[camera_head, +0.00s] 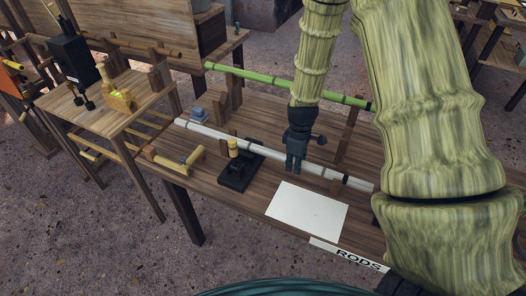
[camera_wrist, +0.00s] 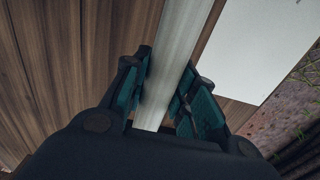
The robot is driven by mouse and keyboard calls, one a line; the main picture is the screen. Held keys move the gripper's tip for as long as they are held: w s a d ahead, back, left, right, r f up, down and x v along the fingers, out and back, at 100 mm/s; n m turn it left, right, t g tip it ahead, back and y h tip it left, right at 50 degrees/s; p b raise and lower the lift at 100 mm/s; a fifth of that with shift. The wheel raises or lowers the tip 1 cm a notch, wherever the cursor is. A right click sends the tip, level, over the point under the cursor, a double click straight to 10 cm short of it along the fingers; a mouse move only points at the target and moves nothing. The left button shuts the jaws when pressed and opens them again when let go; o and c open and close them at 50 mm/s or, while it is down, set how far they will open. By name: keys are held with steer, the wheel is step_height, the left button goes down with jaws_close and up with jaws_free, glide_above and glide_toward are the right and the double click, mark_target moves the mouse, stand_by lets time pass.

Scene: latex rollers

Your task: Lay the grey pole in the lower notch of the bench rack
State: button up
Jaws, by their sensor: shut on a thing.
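The grey pole (camera_head: 215,137) runs long and pale across the wooden bench (camera_head: 262,112), from its left edge toward the right. My gripper (camera_head: 293,166) points down and is shut around the pole right of its middle. In the wrist view the pole (camera_wrist: 176,55) passes between the two teal finger pads (camera_wrist: 158,98). The bench rack has wooden uprights (camera_head: 346,136) behind the pole, with a green pole (camera_head: 270,82) resting high across them. I cannot tell whether the pole rests in the lower notch.
A black stand (camera_head: 236,174) with a yellow cylinder is close to the pole's front. Yellow bamboo pieces (camera_head: 180,161) lie at the bench's front left. A white sheet (camera_head: 308,210) and a RODS label (camera_head: 357,259) are at the front right. A smaller table (camera_head: 105,100) stands left.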

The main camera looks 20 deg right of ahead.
steer(key=shift+r+p, duration=1.95)
steer(key=shift+r, duration=0.9)
step_height(320, 180, up, 6)
steer(key=p, duration=0.5)
steer(key=shift+r, duration=0.1)
steer(key=w+d+p, duration=0.1)
steer(key=w+d, duration=0.7)
steer(key=d, duration=0.2)
steer(key=shift+w+d, duration=0.15)
steer(key=shift+w, duration=0.2)
stand_by(0.3)
steer(key=shift+p, duration=0.4)
stand_by(0.5)
